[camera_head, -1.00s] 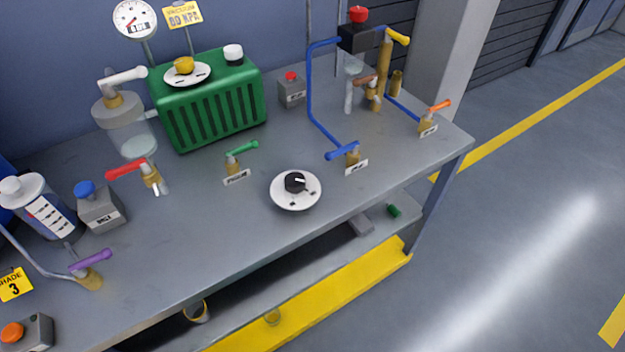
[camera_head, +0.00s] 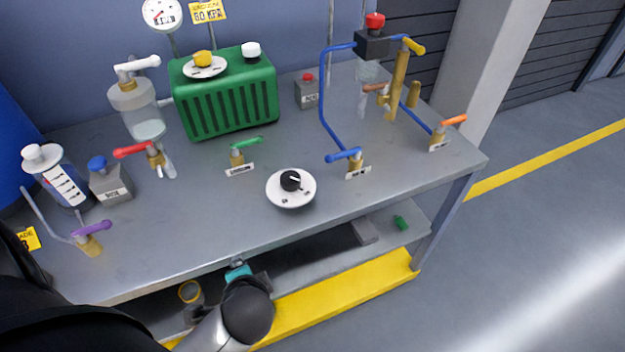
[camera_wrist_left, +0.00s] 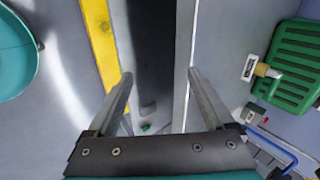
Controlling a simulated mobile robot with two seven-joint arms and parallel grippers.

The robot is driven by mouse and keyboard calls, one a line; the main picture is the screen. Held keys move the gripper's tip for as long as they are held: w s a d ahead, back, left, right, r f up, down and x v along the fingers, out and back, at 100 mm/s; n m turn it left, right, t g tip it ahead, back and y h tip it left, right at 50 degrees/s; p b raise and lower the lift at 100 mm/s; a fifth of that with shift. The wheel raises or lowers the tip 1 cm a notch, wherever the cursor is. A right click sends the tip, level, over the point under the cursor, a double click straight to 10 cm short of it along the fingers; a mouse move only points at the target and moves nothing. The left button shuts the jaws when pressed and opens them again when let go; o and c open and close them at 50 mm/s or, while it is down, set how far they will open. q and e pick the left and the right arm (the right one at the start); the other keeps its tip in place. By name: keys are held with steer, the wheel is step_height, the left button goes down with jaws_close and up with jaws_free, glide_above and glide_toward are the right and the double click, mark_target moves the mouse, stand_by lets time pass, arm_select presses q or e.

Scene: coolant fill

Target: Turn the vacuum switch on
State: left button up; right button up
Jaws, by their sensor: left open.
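A black rotary knob (camera_head: 290,180) sits on a round white plate (camera_head: 292,201) with small marks, near the bench's front edge. A yellow knob (camera_head: 203,58) sits on another white plate (camera_head: 205,72) on top of the green ribbed unit (camera_head: 228,104). I cannot read which one is the vacuum switch. My left gripper (camera_head: 238,270) is low in front of the bench edge, below the black knob and to its left, mostly hidden by its own wrist. In the left wrist view my left gripper (camera_wrist_left: 160,78) has its fingers apart with nothing between them. My right gripper is not in view.
Valves with red (camera_head: 134,151), green (camera_head: 247,142), blue (camera_head: 344,156) and purple (camera_head: 91,228) handles stand on the bench (camera_head: 230,218). A gauge (camera_head: 162,14) stands behind the green unit. A lower shelf (camera_head: 405,232) has a yellow front edge (camera_head: 345,295).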

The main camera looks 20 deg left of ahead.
arm_select(q)
steer(key=a+r+m+t+y, duration=0.1)
steer(key=w+a+r+m+y, duration=0.1)
steer(key=m, duration=0.1)
steer(key=w+r+m+t+y, duration=0.1)
steer(key=m, duration=0.1)
steer(key=shift+w+a+r+t, duration=0.25)
steer(key=shift+a+r+t, duration=0.05)
steer(key=shift+a+r, duration=0.1)
steer(key=m+t+h, duration=0.4)
steer(key=m+t, duration=0.6)
steer(key=m, duration=1.1)
glide_toward(288, 187)
steer(key=shift+n, duration=0.3)
steer(key=x, duration=1.2)
steer(key=shift+w+a+f, duration=0.1)
steer(key=c, duration=1.4)
